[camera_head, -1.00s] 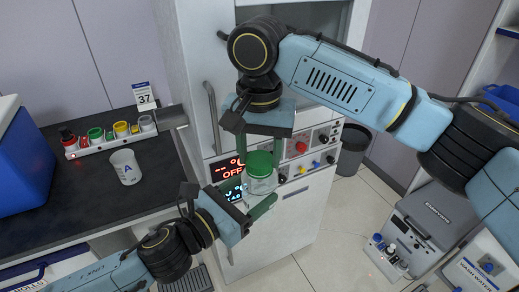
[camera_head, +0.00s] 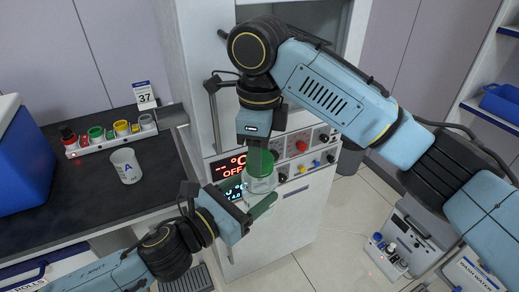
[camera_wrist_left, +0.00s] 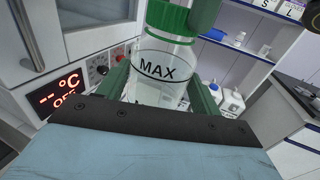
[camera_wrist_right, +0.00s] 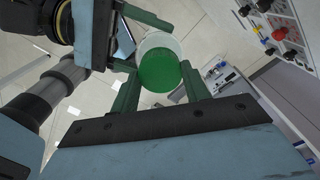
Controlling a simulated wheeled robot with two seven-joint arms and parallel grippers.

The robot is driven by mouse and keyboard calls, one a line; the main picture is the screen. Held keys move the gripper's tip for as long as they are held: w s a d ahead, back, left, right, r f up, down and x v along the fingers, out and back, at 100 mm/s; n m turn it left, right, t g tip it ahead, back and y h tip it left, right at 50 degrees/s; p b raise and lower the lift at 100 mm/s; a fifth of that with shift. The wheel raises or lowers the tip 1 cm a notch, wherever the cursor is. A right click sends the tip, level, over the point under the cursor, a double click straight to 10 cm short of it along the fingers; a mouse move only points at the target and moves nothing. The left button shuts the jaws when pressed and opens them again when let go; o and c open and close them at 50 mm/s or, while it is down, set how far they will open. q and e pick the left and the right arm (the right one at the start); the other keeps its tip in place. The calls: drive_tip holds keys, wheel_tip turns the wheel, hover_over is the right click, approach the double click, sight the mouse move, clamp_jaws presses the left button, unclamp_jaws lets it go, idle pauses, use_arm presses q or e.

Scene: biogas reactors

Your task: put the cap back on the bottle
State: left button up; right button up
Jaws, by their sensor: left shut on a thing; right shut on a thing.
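The clear bottle (camera_head: 260,184), marked MAX in the left wrist view (camera_wrist_left: 158,72), stands about upright in the air before the cabinet. My left gripper (camera_head: 256,190) is shut on its body from the side. The green cap (camera_wrist_right: 162,72) is at the bottle's mouth, above the clear neck in the left wrist view (camera_wrist_left: 168,20). My right gripper (camera_head: 259,163) points down from above and is shut on the cap, a finger on each side. In the head view its fingers partly hide the cap. I cannot tell how tightly the cap sits.
The white cabinet (camera_head: 275,232) with a red display and knobs is close behind the bottle. On the dark bench (camera_head: 75,200) at left are a beaker (camera_head: 126,166) marked A and a rack (camera_head: 112,143) of coloured caps. Grey equipment (camera_head: 410,240) stands on the floor at right.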

drive_tip(key=o, duration=1)
drive_tip(key=shift+r, duration=2.3)
drive_tip(key=shift+c, duration=0.4)
